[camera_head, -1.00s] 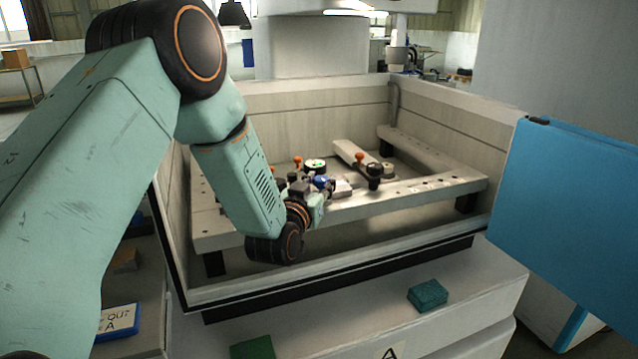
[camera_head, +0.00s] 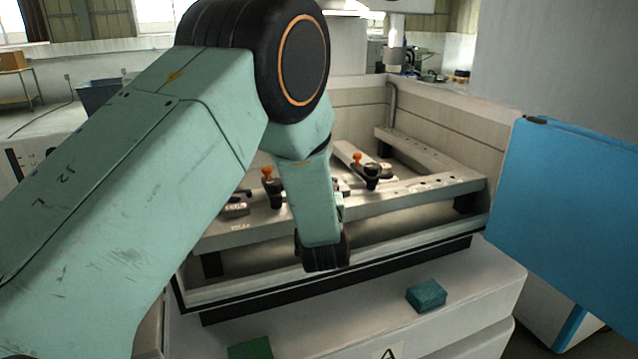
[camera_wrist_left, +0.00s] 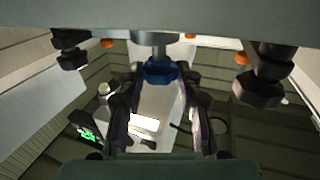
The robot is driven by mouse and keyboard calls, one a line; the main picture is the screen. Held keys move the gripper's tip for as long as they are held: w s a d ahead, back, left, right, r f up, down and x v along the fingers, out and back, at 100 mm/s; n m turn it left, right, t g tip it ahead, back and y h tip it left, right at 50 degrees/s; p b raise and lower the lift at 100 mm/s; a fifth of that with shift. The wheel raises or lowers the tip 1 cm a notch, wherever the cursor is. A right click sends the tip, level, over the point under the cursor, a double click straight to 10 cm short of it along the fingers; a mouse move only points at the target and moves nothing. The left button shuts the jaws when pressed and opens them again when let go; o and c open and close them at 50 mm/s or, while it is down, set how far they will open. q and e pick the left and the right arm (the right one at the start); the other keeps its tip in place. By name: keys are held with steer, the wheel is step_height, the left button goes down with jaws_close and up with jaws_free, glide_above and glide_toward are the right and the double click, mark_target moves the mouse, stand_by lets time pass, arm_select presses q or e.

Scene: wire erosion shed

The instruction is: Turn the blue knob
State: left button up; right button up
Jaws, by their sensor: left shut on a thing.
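The blue knob (camera_wrist_left: 160,71) shows in the left wrist view at the upper middle, on the end of a grey shaft. My left gripper (camera_wrist_left: 161,80) has its two dark fingers on either side of the knob and is shut on it. In the head view my left arm's last links cover the knob and nearly all of the gripper. My right gripper is in neither view.
Clamps with orange knobs (camera_head: 356,158) stand on the metal frame (camera_head: 410,195) inside the open tank (camera_head: 440,118). A blue panel (camera_head: 575,230) is at the right. Green blocks (camera_head: 426,296) lie on the white ledge in front.

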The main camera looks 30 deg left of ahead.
arm_select(q)
steer(key=o, duration=1.2)
steer(key=shift+w+a, duration=0.1)
steer(key=shift+c, duration=0.2)
steer(key=v, duration=0.7)
steer(key=shift+s, duration=0.3)
steer(key=shift+d, duration=0.25)
stand_by(0.3)
